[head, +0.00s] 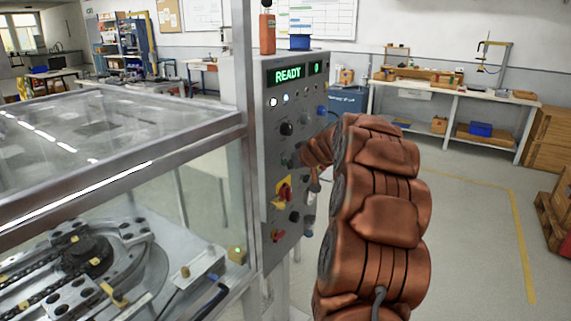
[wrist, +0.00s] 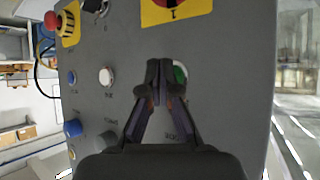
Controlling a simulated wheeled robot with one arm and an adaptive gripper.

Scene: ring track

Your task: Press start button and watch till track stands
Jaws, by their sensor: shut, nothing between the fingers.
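The grey control panel (head: 270,130) stands in the middle of the head view, and its display (head: 288,75) reads READY in green. A green button (wrist: 180,72) shows in the wrist view, partly hidden behind my fingertips. My gripper (wrist: 160,68) is shut and empty, with its tips in front of the panel at the left edge of that button. I cannot tell whether they touch it. In the head view my own arm hides the gripper. The ring track (head: 85,258) lies under the clear guard at lower left, with chain and metal plates; its motion cannot be told.
A red emergency button (wrist: 52,20) and a white button (wrist: 106,76) are on the panel in the wrist view. A yellow-backed rotary switch (head: 284,190) is on its face. The framed guard (head: 120,160) stands left of the panel.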

